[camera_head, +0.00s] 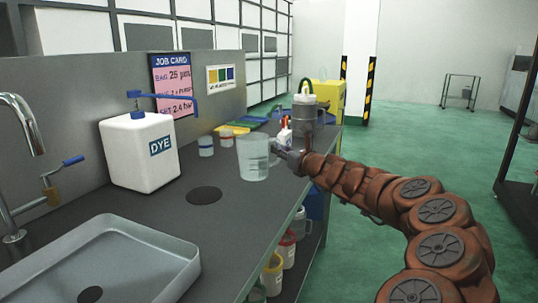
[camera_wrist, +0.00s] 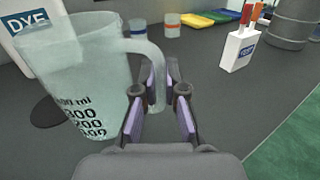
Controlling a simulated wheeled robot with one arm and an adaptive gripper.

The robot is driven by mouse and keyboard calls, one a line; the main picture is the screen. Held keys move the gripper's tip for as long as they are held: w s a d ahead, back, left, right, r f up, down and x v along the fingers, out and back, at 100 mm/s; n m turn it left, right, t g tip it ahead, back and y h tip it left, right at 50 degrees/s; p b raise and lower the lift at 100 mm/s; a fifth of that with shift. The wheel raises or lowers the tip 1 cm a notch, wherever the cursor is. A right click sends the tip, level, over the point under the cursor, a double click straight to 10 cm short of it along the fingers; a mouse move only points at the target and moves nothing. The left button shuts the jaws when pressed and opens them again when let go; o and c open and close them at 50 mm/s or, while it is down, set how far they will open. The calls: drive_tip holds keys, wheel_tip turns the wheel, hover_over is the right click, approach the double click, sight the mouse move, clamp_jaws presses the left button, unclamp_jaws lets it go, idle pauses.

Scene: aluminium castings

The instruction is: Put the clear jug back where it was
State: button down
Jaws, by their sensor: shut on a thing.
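The clear jug (camera_head: 253,160) is an upright, see-through measuring jug with a handle on its right side. In the wrist view the jug (camera_wrist: 88,70) fills the left, with dark volume marks low on its wall. My gripper (camera_head: 284,153) is at the handle side. In the wrist view my gripper (camera_wrist: 163,92) has its purple-padded fingers on either side of the handle and is shut on it. I cannot tell whether the jug's base touches the counter. A flat dark disc (camera_head: 203,195) lies on the counter, left of and nearer than the jug.
The white DYE container (camera_head: 140,148) with a blue pump stands left of the jug. Small pots (camera_head: 206,146) stand behind. A white box with red-topped tools (camera_wrist: 238,48) stands right. The sink (camera_head: 110,250) is in front; the grey counter (camera_head: 215,230) between is clear.

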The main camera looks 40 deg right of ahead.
drive_tip(key=shift+w+d+f+b, duration=0.25)
drive_tip(key=shift+w+d+f, duration=0.65)
drive_tip(key=shift+w, duration=0.75)
drive_tip(key=shift+w+d+f+b, duration=0.25)
drive_tip(key=shift+w+d+f, duration=0.35)
drive_tip(key=shift+w+d, duration=0.85)
drive_tip(key=shift+w+d+f+b, duration=0.25)
drive_tip(key=shift+w+d+f, duration=0.5)
drive_tip(key=shift+w, duration=1.15)
drive_tip(key=shift+f, duration=0.15)
drive_tip(key=c, duration=1.2)
unclamp_jaws()
drive_tip(key=shift+c, duration=0.2)
drive_tip(key=shift+s+r, duration=0.2)
drive_tip(key=shift+s, duration=0.25)
drive_tip(key=s+p, duration=0.1)
drive_tip(key=s, duration=1)
drive_tip(key=shift+s+f, duration=0.1)
